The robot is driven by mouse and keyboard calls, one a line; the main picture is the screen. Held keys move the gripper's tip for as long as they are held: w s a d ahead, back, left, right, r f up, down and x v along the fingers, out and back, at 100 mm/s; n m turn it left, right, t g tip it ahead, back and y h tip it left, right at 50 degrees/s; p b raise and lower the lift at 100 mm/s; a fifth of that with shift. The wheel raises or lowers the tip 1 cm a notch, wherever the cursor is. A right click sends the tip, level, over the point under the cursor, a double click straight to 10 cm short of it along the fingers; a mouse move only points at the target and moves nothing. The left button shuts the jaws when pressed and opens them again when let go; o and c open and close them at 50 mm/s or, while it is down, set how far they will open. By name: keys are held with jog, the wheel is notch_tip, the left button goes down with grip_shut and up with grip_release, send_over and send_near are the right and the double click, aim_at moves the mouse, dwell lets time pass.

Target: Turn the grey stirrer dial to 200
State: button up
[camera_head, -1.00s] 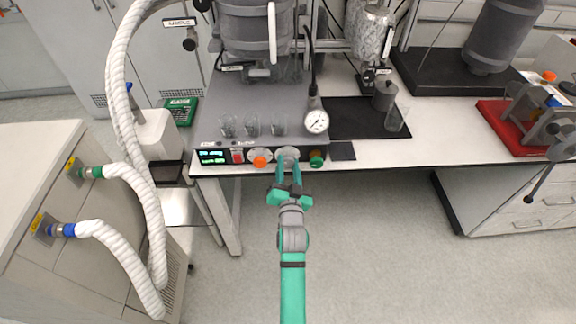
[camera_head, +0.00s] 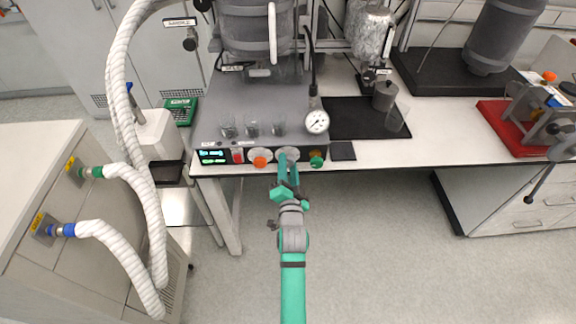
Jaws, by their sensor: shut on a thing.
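The grey stirrer dial (camera_head: 290,153) is on the front panel of the reactor base, between an orange dial (camera_head: 260,161) and a green dial (camera_head: 316,160). My green gripper (camera_head: 288,162) reaches up to the grey dial from the front and is shut on it. The fingers hide part of the dial, and its pointer and scale cannot be read. A small display (camera_head: 212,156) with lit figures sits at the left end of the panel, too small to read.
A red switch (camera_head: 238,156) is left of the orange dial. Glass beakers and a pressure gauge (camera_head: 317,121) stand just above the panel. White hoses (camera_head: 128,172) curve at the left. The floor in front of the bench is clear.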

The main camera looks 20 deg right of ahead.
jog(key=shift+f, duration=0.1)
jog(key=o, duration=1.1)
jog(key=shift+c, duration=0.2)
jog(key=shift+s, duration=0.15)
jog(key=v, duration=1)
jog(key=shift+s+a, duration=0.15)
jog(key=shift+s, duration=0.15)
jog(key=s+a+f+n+g+y, duration=0.1)
jog(key=s+a+f+n, duration=0.2)
jog(key=s+a, duration=0.45)
jog(key=s+a+f+n+y, duration=0.1)
jog(key=s+a+f+n, duration=0.25)
jog(key=s, duration=0.65)
jog(key=s+a+r+n+y, duration=0.1)
jog(key=s+a+r+n, duration=0.1)
jog(key=s, duration=0.6)
jog(key=s+a+r+n+g+y, duration=0.1)
jog(key=s+a+r+n+y, duration=0.1)
jog(key=s+n, duration=0.3)
jog(key=s+a, duration=0.1)
jog(key=s, duration=0.3)
jog(key=shift+a, duration=0.25)
